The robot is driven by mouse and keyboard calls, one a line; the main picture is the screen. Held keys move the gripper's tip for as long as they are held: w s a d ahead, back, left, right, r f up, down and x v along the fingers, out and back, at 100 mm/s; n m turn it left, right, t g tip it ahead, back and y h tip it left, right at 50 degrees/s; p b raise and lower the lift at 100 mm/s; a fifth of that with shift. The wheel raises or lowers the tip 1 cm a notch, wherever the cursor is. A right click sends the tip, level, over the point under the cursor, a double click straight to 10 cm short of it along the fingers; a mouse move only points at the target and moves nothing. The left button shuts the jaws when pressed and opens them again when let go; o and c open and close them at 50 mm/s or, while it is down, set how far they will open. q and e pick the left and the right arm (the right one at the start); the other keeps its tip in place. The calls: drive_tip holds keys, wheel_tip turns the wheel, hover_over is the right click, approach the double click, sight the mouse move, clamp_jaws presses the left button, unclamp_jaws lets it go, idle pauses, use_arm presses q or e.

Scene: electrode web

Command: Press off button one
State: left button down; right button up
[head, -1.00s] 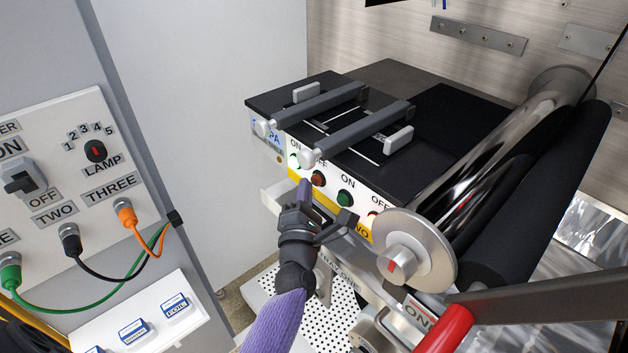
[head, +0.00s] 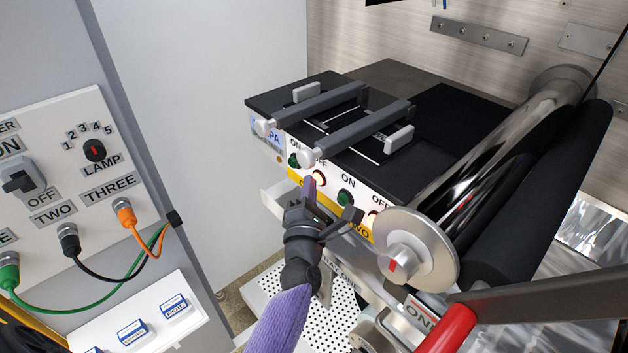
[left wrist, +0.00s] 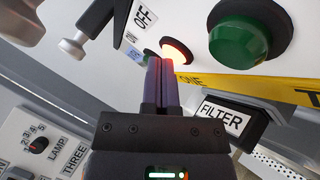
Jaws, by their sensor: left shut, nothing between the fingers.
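Off button one (head: 319,178) is a red button on the front of the black-topped machine, and it glows. In the left wrist view the glowing button (left wrist: 177,50) sits under the OFF label. My left gripper (head: 309,185) is shut and empty, its purple fingertips just below and left of the button in the head view. In the left wrist view the fingertips (left wrist: 160,62) overlap the button's lower left edge; I cannot tell whether they touch it. The green on button one (head: 294,160) is dark. My right gripper is not in view.
The green on button two (head: 345,198) and a lit off button two (head: 374,216) sit to the right. A metal roller end disc (head: 415,250) stands close by. A FILTER label (left wrist: 219,117) is below the yellow strip. A switch panel (head: 75,170) is at left.

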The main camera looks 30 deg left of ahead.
use_arm(q)
drive_tip(key=shift+s, duration=0.1)
drive_tip(key=shift+s+a+p, duration=0.3)
drive_tip(key=shift+s+a, duration=0.05)
drive_tip(key=shift+s, duration=0.4)
drive_tip(key=s, duration=0.1)
drive_tip(key=s+a+p, duration=0.1)
drive_tip(key=s, duration=0.1)
drive_tip(key=s+a, duration=0.1)
drive_tip(key=shift+s, duration=0.35)
idle(0.6)
